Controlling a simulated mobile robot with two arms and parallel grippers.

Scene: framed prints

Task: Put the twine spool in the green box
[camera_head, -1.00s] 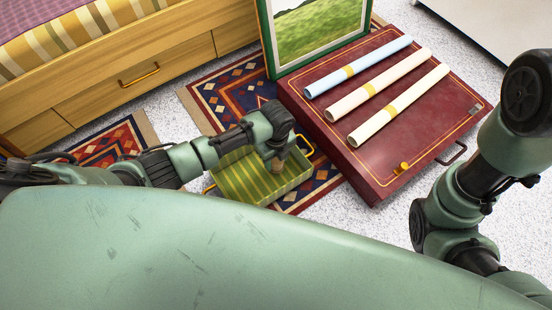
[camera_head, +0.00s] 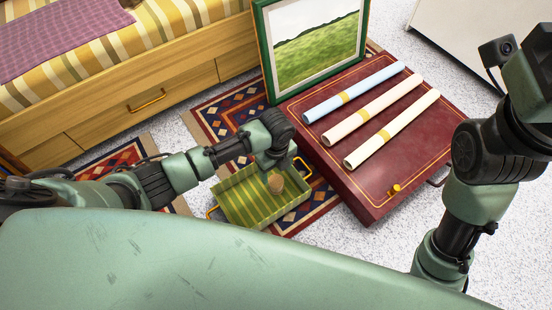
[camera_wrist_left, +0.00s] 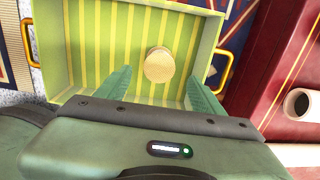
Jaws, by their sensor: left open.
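The twine spool (camera_head: 276,184) is a small tan cylinder. It stands inside the green box (camera_head: 235,213), a shallow tray with a yellow-striped inside and yellow handles. My left gripper (camera_head: 270,168) is low over the box, beside the spool; its fingers are mostly hidden in the head view. In the left wrist view, the open fingers (camera_wrist_left: 158,80) are spread apart, with the spool (camera_wrist_left: 159,65) ahead of and between them, touching neither. Striped floor of the box shows around the spool. My right arm is at the right; its fingers are out of view.
A dark red case (camera_head: 380,180) with several rolled prints (camera_head: 374,109) stands right of the box. A green-framed picture (camera_head: 314,45) stands behind it. A wooden bed with drawers (camera_head: 140,95) is at the left. Patterned rugs (camera_head: 225,110) lie beneath the box.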

